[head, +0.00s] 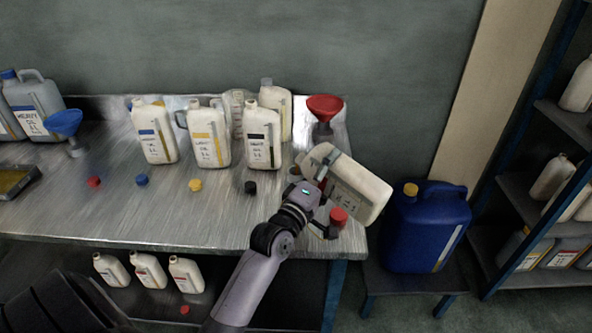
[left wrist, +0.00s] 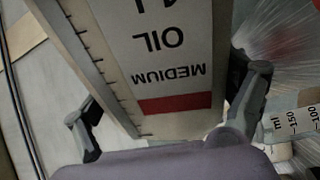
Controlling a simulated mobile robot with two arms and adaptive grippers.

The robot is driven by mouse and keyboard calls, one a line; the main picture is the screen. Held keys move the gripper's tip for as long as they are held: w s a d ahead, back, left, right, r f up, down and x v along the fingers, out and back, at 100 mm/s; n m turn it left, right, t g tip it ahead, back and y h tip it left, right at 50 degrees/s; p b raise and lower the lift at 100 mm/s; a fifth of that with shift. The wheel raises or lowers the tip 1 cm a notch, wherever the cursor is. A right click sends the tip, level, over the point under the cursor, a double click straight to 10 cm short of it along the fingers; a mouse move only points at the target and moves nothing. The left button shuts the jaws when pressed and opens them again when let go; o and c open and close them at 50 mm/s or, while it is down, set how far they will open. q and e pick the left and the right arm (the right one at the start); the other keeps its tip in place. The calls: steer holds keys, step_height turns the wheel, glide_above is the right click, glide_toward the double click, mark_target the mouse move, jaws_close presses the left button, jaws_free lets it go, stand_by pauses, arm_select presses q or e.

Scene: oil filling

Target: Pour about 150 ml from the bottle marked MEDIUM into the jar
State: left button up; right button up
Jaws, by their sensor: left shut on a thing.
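The MEDIUM oil bottle (head: 362,190) is cream-coloured and tilted well over in the head view, above the table's right end. Its label with a red band shows upside down in the left wrist view (left wrist: 172,72). My left gripper (head: 322,195) is shut on this bottle, with its fingers either side of it in the left wrist view (left wrist: 165,115). The jar's scale (left wrist: 292,120), with 100 and 150 ml marks, shows at the right of the left wrist view. The jar is mostly hidden in the head view. I cannot see its oil level or any stream. My right gripper is out of view.
Several bottles (head: 209,135) stand left on the metal table (head: 110,215). A red funnel (head: 325,108) stands behind the held bottle, a red cap (head: 338,217) near the table's right edge. A blue canister (head: 425,228) and shelves (head: 520,195) are to the right.

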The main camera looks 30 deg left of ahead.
arm_select(q)
steer(key=shift+a+r+n+p, duration=0.15)
steer(key=shift+r+n+p, duration=0.2)
steer(key=shift+p, duration=0.2)
stand_by(1.5)
